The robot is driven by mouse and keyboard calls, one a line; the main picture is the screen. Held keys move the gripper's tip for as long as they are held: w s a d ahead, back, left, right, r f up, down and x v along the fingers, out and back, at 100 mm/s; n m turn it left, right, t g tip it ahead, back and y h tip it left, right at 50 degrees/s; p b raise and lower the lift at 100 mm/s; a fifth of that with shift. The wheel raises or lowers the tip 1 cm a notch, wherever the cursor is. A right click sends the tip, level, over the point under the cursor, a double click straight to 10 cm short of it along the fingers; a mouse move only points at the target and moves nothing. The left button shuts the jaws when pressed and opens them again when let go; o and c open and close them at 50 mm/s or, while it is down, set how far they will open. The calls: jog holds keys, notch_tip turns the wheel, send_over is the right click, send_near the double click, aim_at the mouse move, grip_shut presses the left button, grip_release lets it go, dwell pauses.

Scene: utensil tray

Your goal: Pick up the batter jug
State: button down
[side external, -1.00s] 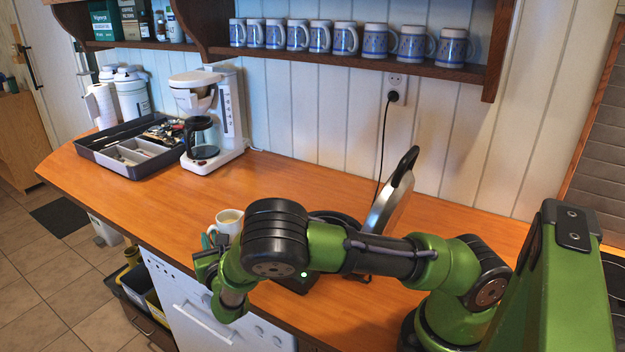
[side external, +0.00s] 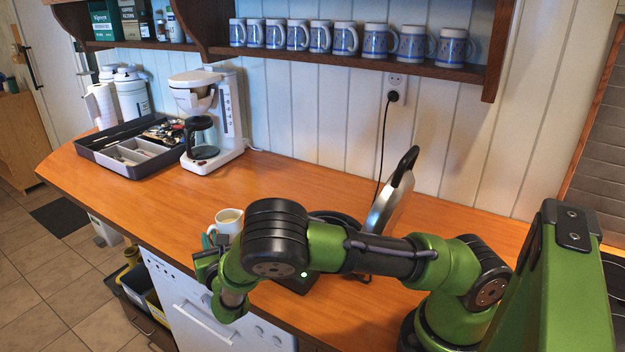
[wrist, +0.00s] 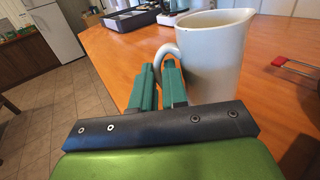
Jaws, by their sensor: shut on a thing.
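The batter jug (wrist: 212,55) is a white jug with a spout and a side handle (wrist: 168,60). It stands upright on the wooden counter in the wrist view, and its top shows in the side external view (side external: 229,217), partly hidden by my arm. My gripper (wrist: 160,78) has green fingers, shut on the jug's handle at the jug's left side. In the side external view my gripper (side external: 208,250) is mostly hidden behind my wrist at the counter's front edge.
An open waffle iron (side external: 392,190) stands behind my arm. A coffee maker (side external: 228,110) and a dark utensil tray (side external: 104,158) are at the far left of the counter (side external: 290,180). The counter's middle is clear.

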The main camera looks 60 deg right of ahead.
jog(key=shift+r, duration=0.2)
dwell(0.5)
notch_tip(320, 180, up, 10)
dwell(0.4)
jog(key=shift+f, duration=0.1)
jog(key=s+d+f+m+g+h, duration=0.1)
jog(key=s+d+m+g+h, duration=0.2)
jog(key=d+m+g, duration=0.3)
jog(key=s+d+f+m+g+h, duration=0.1)
jog(key=s+d+m+g+h, duration=0.3)
jog(key=d+m+g, duration=0.3)
jog(key=d+g+h, duration=0.1)
jog(key=d+g, duration=0.1)
jog(key=d, duration=0.2)
jog(key=shift+d, duration=0.4)
